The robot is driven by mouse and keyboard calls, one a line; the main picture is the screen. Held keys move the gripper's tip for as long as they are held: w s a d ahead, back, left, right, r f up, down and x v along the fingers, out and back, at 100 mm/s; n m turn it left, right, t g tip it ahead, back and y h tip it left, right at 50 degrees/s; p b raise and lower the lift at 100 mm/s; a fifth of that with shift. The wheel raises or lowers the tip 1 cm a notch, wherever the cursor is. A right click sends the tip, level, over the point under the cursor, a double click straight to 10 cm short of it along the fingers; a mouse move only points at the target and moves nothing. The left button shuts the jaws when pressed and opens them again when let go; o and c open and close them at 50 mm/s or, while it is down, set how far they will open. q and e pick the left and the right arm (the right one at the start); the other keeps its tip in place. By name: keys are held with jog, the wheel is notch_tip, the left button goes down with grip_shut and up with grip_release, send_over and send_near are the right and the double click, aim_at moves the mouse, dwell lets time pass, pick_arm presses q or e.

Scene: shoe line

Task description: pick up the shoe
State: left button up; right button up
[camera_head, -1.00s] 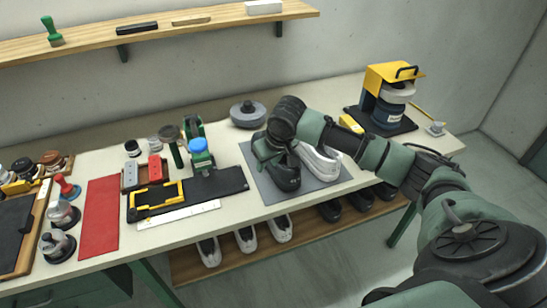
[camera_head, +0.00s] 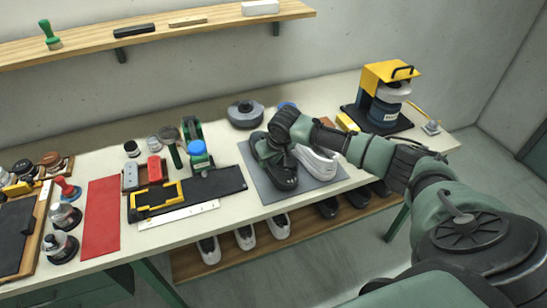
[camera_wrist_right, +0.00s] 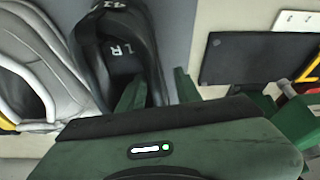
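A black shoe (camera_head: 287,180) and a white shoe (camera_head: 318,163) lie side by side on a grey mat (camera_head: 262,182) on the workbench. My right gripper (camera_head: 272,152) is down over the heel end of the black shoe and hides part of it. In the right wrist view the black shoe (camera_wrist_right: 120,50) shows the letters L and R inside. There my right gripper (camera_wrist_right: 158,88) has its green fingers apart, one at the shoe's opening and one just outside its side wall. Whether they touch the shoe cannot be told. My left gripper is not in view.
A yellow and black machine (camera_head: 388,95) stands at the back right. A grey round object (camera_head: 246,113) is behind the mat. A black fixture board (camera_head: 215,187) and red mat (camera_head: 101,215) lie to the left. More shoes (camera_head: 246,237) stand on the lower shelf.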

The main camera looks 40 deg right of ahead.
jog(key=shift+c, duration=0.3)
grip_shut()
jog(key=shift+r, duration=0.1)
dwell(1.0)
